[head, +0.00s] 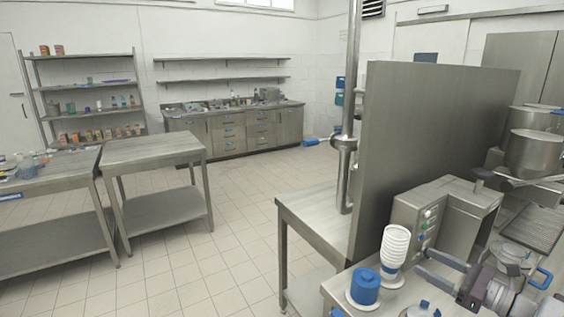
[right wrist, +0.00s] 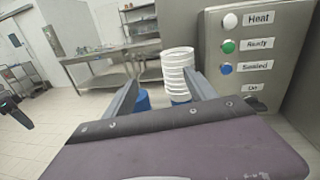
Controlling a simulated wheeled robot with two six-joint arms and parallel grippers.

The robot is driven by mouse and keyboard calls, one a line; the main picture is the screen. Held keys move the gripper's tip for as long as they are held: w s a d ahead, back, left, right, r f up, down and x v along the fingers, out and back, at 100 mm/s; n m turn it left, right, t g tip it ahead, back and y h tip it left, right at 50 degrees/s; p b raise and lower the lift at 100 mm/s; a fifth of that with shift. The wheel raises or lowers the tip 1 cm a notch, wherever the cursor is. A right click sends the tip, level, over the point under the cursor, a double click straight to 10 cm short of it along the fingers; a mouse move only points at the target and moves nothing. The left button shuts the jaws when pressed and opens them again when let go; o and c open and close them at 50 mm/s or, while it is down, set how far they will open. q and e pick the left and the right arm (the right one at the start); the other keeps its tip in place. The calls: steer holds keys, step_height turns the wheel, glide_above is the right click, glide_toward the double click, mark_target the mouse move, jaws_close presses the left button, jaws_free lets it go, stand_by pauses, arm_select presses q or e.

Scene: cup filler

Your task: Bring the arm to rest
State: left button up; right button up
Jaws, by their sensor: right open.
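My right gripper (head: 424,263) is at the lower right of the head view, with its arm coming in from the right edge. Its two fingers are apart and nothing is held between them. In the right wrist view the open fingers (right wrist: 163,77) point at a stack of white cups (right wrist: 178,68), which stands beyond the tips. The same white stack (head: 395,244) stands upright on the steel counter in the head view, just left of the fingertips. I do not see my left gripper; a dark part at the left edge of the wrist view is unclear.
A blue round item (head: 365,285) on a white base stands beside the cups. Behind them is a steel machine (head: 437,226) with buttons labelled Heat, Ready and Sealed. A tall steel panel (head: 425,150) rises behind it. Metal pots (head: 533,152) stand at right. The tiled floor (head: 240,222) is open.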

steer(key=w+a+r+n+g+y+b, duration=0.1)
steer(key=a+n+g+y, duration=0.1)
steer(key=a, duration=0.6)
steer(key=w+a+n+g+y+b, duration=0.1)
steer(key=a+n+g+b, duration=0.15)
steer(key=a, duration=0.55)
steer(key=s+a+f+n+g+h+b, duration=0.1)
steer(key=s+a+f+n+g, duration=0.25)
steer(key=a, duration=0.45)
steer(key=s+a+f+n+g+b, duration=0.15)
steer(key=s+a+f+g, duration=0.3)
steer(key=a, duration=0.45)
steer(key=s+a+f+n+g+h+b, duration=0.2)
steer(key=s+f+n+g+h, duration=0.35)
steer(key=s+f, duration=0.7)
steer(key=s+d+f+n+t+h, duration=0.2)
steer(key=d+f+n+t+h, duration=0.4)
steer(key=d+n, duration=0.55)
step_height(320, 180, up, 17)
steer(key=a+n+g+p, duration=0.1)
steer(key=p, duration=1.6)
steer(key=shift+a+r+h, duration=0.15)
steer(key=shift+r+h, duration=0.05)
steer(key=shift+h, duration=0.25)
